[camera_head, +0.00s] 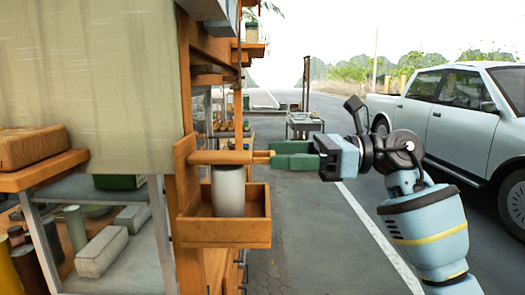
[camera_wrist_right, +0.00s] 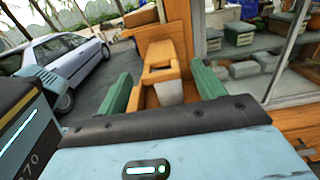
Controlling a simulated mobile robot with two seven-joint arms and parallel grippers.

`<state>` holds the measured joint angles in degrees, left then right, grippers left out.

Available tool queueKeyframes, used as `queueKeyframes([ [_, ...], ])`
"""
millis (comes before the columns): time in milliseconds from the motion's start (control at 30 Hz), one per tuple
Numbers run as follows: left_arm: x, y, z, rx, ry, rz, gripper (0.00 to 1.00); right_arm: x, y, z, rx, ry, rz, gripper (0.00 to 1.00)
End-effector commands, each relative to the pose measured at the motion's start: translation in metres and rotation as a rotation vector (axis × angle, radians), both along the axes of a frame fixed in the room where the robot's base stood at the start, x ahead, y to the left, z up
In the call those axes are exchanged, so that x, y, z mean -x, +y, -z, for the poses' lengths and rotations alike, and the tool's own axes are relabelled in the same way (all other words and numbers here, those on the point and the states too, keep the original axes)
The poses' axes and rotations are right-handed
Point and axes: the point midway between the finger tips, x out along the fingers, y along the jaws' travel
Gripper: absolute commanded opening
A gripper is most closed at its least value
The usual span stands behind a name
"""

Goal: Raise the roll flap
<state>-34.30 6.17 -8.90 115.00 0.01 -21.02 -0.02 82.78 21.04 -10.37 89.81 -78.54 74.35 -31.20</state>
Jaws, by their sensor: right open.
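The roll flap (camera_head: 100,80) is a pale olive cloth hanging down at the left of the head view. Beside its lower right corner, a wooden bar (camera_head: 220,157) with a narrower end sticks out to the right above an open wooden box (camera_head: 225,233). My right gripper (camera_head: 274,156) has green fingers and points left at the bar's end, very close to it; I cannot tell whether they touch. In the right wrist view the right gripper (camera_wrist_right: 161,74) is open, with wooden parts showing between and beyond its fingers. My left gripper is not in view.
A grey cylinder (camera_head: 228,190) stands in the wooden box under the bar. A wooden post (camera_head: 186,230) supports the stall. A loaf-like brown block (camera_head: 30,147) lies on a shelf at left.

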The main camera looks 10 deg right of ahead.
Motion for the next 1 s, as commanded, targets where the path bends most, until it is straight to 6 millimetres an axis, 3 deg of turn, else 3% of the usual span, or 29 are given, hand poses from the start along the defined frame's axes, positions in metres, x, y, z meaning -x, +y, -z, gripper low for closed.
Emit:
queueKeyframes([
  [100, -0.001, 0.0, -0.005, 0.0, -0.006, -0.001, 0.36, -0.002, 0.018, -0.003, -0.003, -0.003, -0.002, 0.68],
  [300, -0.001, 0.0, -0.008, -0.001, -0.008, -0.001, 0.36, -0.007, 0.036, -0.001, -0.001, 0.0, 0.0, 0.68],
  [667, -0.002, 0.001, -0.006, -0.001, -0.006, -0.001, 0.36, -0.008, 0.04, 0.0, -0.001, 0.001, 0.001, 0.67],
  [1000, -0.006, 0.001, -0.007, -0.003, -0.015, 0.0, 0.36, -0.008, 0.04, 0.0, -0.001, 0.001, 0.001, 0.22],
])
